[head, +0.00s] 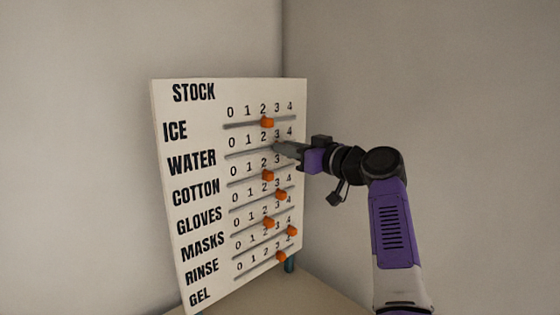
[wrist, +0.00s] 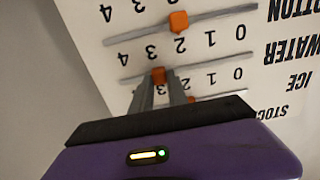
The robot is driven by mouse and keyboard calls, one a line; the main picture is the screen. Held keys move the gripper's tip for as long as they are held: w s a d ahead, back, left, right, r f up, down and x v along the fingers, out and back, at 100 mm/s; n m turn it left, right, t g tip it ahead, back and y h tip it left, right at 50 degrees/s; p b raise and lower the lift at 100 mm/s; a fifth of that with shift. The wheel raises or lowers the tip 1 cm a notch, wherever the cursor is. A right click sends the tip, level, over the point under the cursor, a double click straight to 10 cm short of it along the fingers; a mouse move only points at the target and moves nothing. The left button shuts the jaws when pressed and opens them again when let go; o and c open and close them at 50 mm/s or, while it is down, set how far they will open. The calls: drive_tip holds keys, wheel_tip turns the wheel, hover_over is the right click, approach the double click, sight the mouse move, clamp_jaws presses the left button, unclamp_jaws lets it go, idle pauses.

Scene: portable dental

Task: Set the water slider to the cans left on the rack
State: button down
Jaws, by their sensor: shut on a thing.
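The white stock board (head: 190,150) stands in the corner with rows of slots marked 0 to 4. My gripper (head: 277,147) reaches in from the right to the WATER row. In the wrist view, which shows the board upside down, my gripper (wrist: 160,88) is shut on the orange water slider (wrist: 158,75). That slider sits at about 3 on its slot. In the head view the fingers hide it. The rack and its cans are not in view.
The ice slider (head: 266,122) is just above at about 2. The cotton slider (head: 267,175) is just below, also at about 2. Further sliders sit lower on the board. Bare walls stand behind, and the pale surface (head: 320,295) below looks mostly clear.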

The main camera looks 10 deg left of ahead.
drive_tip(key=shift+w+d, duration=0.1)
drive_tip(key=shift+w, duration=0.1)
drive_tip(key=c, duration=1.3)
unclamp_jaws()
drive_tip(key=shift+d, duration=0.1)
drive_tip(key=shift+b+v, duration=0.6)
drive_tip(key=shift+v, duration=3.25)
